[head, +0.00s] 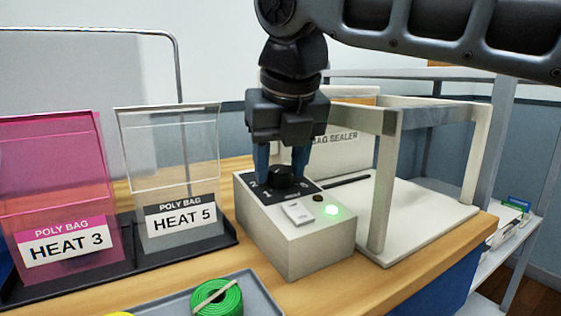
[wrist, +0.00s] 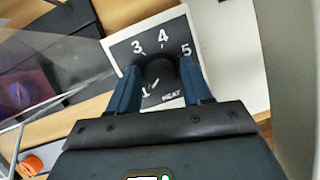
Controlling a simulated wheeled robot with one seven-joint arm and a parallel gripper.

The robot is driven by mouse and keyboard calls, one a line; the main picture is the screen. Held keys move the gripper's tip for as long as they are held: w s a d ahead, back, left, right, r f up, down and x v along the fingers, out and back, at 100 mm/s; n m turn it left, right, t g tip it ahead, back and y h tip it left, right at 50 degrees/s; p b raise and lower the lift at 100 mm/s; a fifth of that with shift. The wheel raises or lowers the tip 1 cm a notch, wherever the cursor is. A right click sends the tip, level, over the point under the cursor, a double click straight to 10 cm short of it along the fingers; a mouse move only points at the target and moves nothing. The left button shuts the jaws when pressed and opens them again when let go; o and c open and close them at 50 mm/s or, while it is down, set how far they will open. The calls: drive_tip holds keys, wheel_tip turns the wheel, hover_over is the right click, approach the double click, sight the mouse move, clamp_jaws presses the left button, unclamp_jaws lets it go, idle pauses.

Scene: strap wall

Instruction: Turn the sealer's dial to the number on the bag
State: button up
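The bag sealer (head: 295,235) is a pale box on the wooden bench with a round black dial (wrist: 160,72) on a dark number plate. In the wrist view I read 1, 3, 4 and 5 on the plate; the place between 1 and 3 is behind a finger. My gripper (head: 282,172) points down, its two blue fingers shut on either side of the dial. A clear bag (head: 170,150) is labelled POLY BAG HEAT 5; a pink bag (head: 50,165) is labelled POLY BAG HEAT 3.
A green light (head: 331,211) glows on the sealer, beside a pale switch (head: 298,213). A white frame (head: 384,190) rises to the right of the dial. The bags stand in a dark holder (head: 190,250) on the left. A grey tray with a green strap roll (head: 217,298) sits in front.

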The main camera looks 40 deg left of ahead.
drive_tip(key=c, duration=0.7)
drive_tip(key=shift+p, duration=0.4)
